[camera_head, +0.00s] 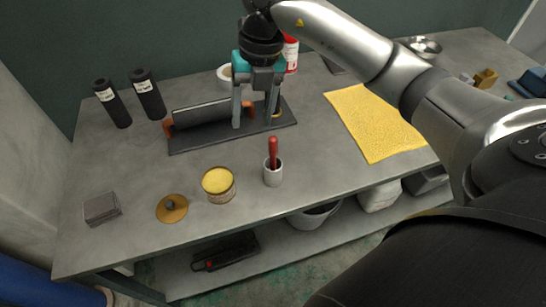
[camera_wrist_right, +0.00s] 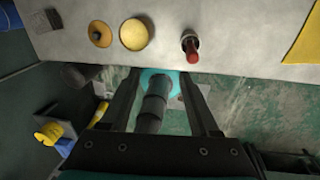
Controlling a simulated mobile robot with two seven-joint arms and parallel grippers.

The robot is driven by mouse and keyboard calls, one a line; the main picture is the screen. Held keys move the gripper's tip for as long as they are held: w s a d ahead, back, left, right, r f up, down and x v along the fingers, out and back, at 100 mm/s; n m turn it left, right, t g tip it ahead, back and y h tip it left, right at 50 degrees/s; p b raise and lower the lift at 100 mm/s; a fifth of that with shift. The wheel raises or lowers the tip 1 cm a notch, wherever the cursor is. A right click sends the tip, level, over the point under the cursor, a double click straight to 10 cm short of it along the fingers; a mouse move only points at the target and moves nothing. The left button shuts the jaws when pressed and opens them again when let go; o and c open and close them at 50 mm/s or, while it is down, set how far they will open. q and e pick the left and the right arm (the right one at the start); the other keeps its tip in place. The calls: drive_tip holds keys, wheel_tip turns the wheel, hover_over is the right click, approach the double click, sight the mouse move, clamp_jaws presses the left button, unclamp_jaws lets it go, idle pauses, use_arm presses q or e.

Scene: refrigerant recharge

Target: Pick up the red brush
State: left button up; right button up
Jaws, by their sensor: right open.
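My right gripper (camera_head: 254,124) is open and empty. In the head view its fingers point down and appear above and left of the brush, overlapping the dark tray behind. In the wrist view the brush is outside the space between the fingers (camera_wrist_right: 160,76). My left gripper is in neither view. The brush's lower end is hidden in the cup.
A yellow-topped tin (camera_head: 219,184) and a brass-coloured disc (camera_head: 172,208) stand left of the cup. Behind are a dark tray (camera_head: 185,144) with a black roll and two black bottles (camera_head: 148,94). A yellow cloth (camera_head: 372,122) lies right. Bench between cup and cloth is clear.

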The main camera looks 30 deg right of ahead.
sight(272, 138)
drive_tip(key=d, duration=0.1)
drive_tip(key=d+h, duration=0.1)
drive_tip(key=d, duration=0.1)
drive_tip(key=shift+d+r+m+h, duration=0.3)
drive_tip(key=shift+d+r+m, duration=0.05)
drive_tip(key=shift+r+m, duration=0.05)
drive_tip(key=shift+s+d+f, duration=0.1)
drive_tip(key=shift+d+f, duration=0.15)
wheel_tip(272, 138, down, 9)
drive_tip(key=shift+f+b, duration=0.15)
drive_tip(key=shift+b, duration=0.15)
drive_tip(key=shift+s+f, duration=0.15)
drive_tip(key=shift+f, duration=1.2)
drive_tip(key=shift+s+f, duration=0.15)
drive_tip(key=shift+f, duration=1.15)
drive_tip(key=shift+c, duration=0.3)
clamp_jaws()
